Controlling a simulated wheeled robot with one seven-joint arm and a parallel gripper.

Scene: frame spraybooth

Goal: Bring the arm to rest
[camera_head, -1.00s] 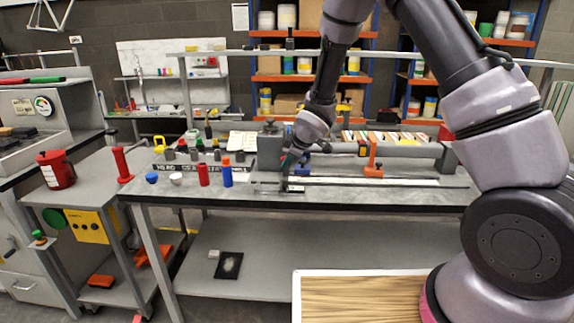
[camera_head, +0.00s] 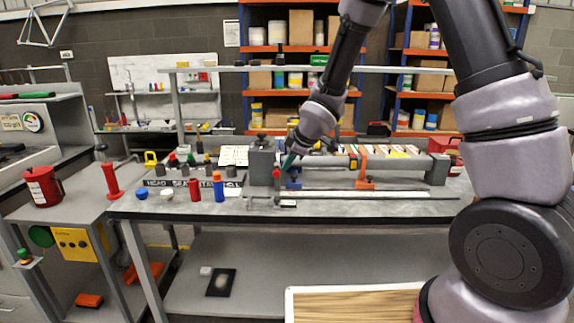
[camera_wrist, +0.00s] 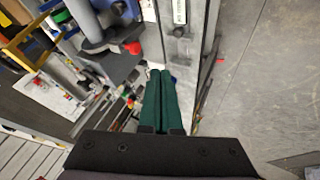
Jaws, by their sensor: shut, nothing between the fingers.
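My arm reaches from the right of the head view over the grey workbench (camera_head: 400,208). My gripper (camera_head: 286,164) is above the bench, in front of the grey clamp block. In the wrist view my gripper (camera_wrist: 160,88) shows two green fingers lying side by side, closed, with nothing between them. The metal rail (camera_wrist: 182,45) of the bench fixture lies beyond the fingertips. I cannot tell the exact gap between the fingertips and the fixture.
A red bottle (camera_head: 194,190) and a blue bottle with an orange cap (camera_head: 218,187) stand left of the fixture. A red can (camera_head: 42,187) is on the left cart. The bench's front right is clear.

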